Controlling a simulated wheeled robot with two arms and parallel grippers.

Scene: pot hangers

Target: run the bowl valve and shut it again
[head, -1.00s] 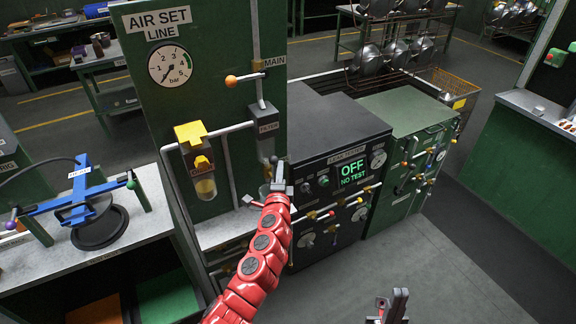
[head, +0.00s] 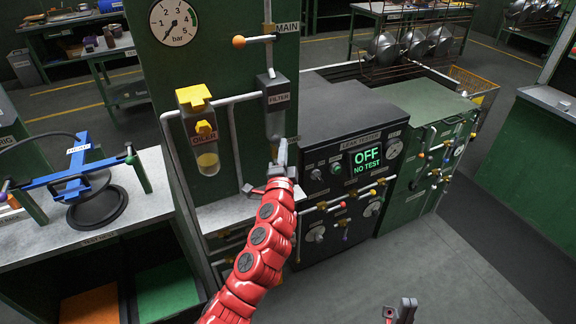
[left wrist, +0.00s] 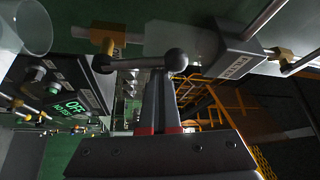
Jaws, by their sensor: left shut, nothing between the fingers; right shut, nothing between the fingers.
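The filter (head: 277,93) is a dark block on the green panel with a grey bowl (head: 273,124) hanging below it. In the left wrist view the filter (left wrist: 232,58) and pale bowl (left wrist: 175,38) lie sideways. A brass valve (left wrist: 107,38) sits at the bowl's end. A dark lever with a round knob (left wrist: 176,60) runs alongside the bowl. My left gripper (head: 281,150) is shut and empty in front of the bowl's lower part; its fingertips (left wrist: 160,76) are close beside the knob, and contact cannot be told. My right gripper (head: 402,308) is shut at the bottom edge.
A clear cup (left wrist: 25,25) is near the valve. The yellow-topped oiler (head: 202,130) hangs left of the filter. The leak tester (head: 350,155), showing OFF, NO TEST, stands to the right. An orange-knobbed main valve (head: 240,41) is above. Open floor lies at the front right.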

